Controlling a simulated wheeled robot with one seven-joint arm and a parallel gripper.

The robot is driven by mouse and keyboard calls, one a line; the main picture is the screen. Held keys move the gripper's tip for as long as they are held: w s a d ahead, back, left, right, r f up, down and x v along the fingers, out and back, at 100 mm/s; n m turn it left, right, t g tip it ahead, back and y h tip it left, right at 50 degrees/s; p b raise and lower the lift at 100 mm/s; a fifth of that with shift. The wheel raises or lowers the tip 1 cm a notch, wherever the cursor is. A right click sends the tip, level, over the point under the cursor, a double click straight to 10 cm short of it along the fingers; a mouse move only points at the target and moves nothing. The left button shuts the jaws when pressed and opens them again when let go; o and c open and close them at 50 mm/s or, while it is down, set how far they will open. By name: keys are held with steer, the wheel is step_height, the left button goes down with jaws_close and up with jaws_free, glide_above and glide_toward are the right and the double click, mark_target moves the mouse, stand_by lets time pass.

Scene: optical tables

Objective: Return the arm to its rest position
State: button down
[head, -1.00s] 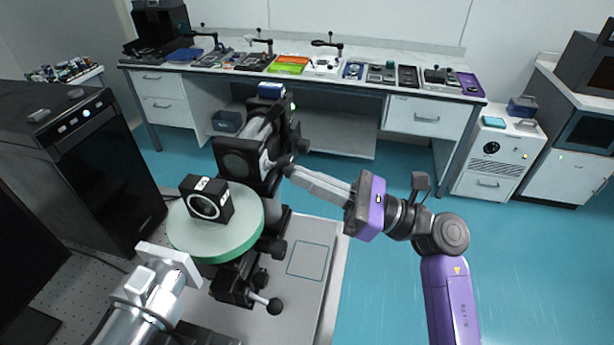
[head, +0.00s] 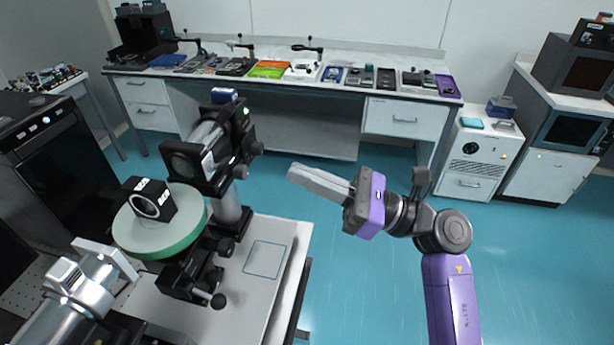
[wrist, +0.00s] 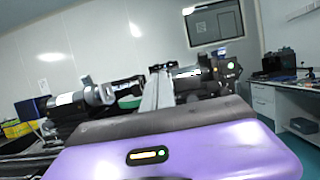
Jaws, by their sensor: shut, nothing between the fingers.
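My gripper (head: 292,174) is shut and empty, its fingers pressed together and pointing left in the head view. My purple arm rises from the lower right and holds it in the air over the blue floor, right of the optical setup. In the wrist view, the shut fingers (wrist: 157,90) point ahead toward the optical setup. In the head view there is a clear gap between the fingertips and the black optical mount (head: 185,160).
A round green-rimmed stage (head: 160,238) carries a black cube (head: 150,200). A long bench (head: 390,115) with trays and tools runs along the back wall. White cabinets (head: 470,165) stand at right. Floor right of the setup is free.

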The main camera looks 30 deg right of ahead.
stand_by(0.5)
step_height(320, 180, up, 6)
steer(key=s+d+m+t, duration=0.25)
steer(key=m+t, duration=0.25)
steer(key=m, duration=0.4)
steer(key=s+d+f+m+t+h, duration=0.25)
steer(key=s+m+t+h, duration=0.25)
steer(key=m+h, duration=0.7)
steer(key=s+a+f+m+g+h, duration=0.2)
steer(key=s+f+m+g, duration=0.3)
steer(key=s+f+m, duration=0.5)
steer(key=s+a+f+m+g+h, duration=0.1)
steer(key=s+a+f+m+g, duration=0.3)
steer(key=s+f+m, duration=0.7)
steer(key=s+m+g, duration=0.1)
steer(key=s+m, duration=0.1)
steer(key=m, duration=0.1)
steer(key=shift+s+a+h, duration=0.15)
steer(key=shift+a+h, duration=0.05)
steer(key=shift+h, duration=0.2)
